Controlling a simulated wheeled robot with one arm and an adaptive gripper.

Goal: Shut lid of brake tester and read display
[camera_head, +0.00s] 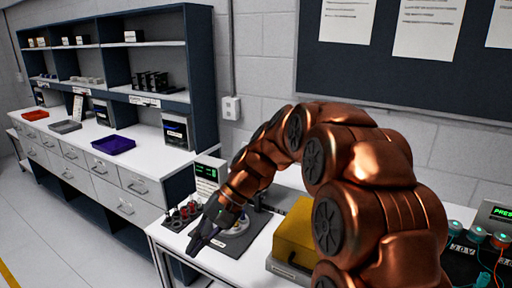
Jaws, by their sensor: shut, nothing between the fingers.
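My gripper (203,240) is shut and empty, pointing down-left over the front of the white table. It is above or beside a dark mat with a round white and yellow part (238,227), partly hidden by the gripper. A yellow-topped box (294,236) with a grey base stands to the right of the gripper, partly behind my arm. A small upright display (207,174) with light text stands behind the gripper. Another display (500,213) with green letters is cut off at the right edge. I cannot tell which of these is the brake tester.
A holder with red-topped and dark pieces (183,213) is left of the gripper. Teal-topped connectors with cables (477,235) stand at right. A counter (90,148) with red, grey and purple trays runs along the left. Floor is clear at lower left.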

